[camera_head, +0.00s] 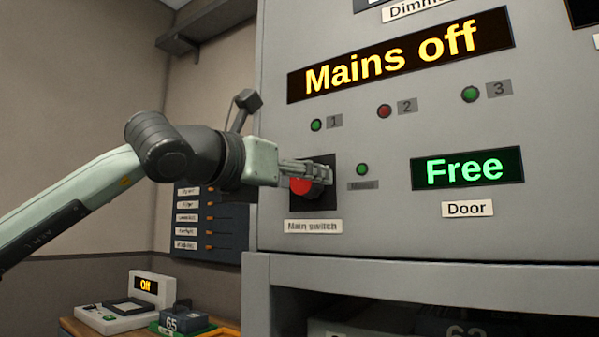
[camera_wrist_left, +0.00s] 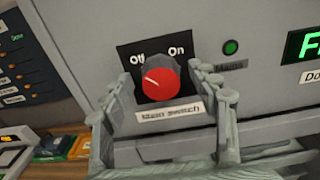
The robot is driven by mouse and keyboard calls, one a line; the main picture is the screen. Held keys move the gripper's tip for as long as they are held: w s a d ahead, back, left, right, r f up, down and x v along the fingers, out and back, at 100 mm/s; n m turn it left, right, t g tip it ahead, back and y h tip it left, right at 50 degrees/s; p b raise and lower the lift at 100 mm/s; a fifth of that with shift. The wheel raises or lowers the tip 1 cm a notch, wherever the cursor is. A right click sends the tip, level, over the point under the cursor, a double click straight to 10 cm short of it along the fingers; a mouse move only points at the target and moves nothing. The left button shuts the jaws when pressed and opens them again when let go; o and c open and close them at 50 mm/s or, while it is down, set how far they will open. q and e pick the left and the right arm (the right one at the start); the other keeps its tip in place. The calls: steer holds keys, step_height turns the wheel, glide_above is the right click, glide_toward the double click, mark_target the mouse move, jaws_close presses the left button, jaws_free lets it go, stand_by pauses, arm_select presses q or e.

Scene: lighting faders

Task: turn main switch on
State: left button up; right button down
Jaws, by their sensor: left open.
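The main switch (camera_wrist_left: 161,80) is a red-faced rotary knob on a black plate marked Off and On, with a "Main switch" label under it. Its white pointer line slants toward the upper left, on the Off side. In the head view the knob (camera_head: 301,185) is partly hidden by my left gripper (camera_head: 318,172). In the left wrist view my left gripper (camera_wrist_left: 168,100) is open, with one finger on each side of the knob; I cannot tell whether they touch it. A display (camera_head: 402,54) on the cabinet reads "Mains off". My right gripper is not in view.
A green lamp (camera_head: 362,169) sits right of the switch. Lamps 1, 2 and 3 are above, and a "Free" door display (camera_head: 467,167) is to the right. A dark fader panel (camera_head: 208,222) is at left. A small device (camera_head: 125,303) reading "Off" stands lower left.

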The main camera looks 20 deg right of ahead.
arm_select(q)
steer(key=shift+w+d, duration=0.1)
steer(key=shift+d, duration=0.05)
steer(key=shift+c, duration=0.6)
steer(key=c, duration=1)
steer(key=shift+c, duration=0.2)
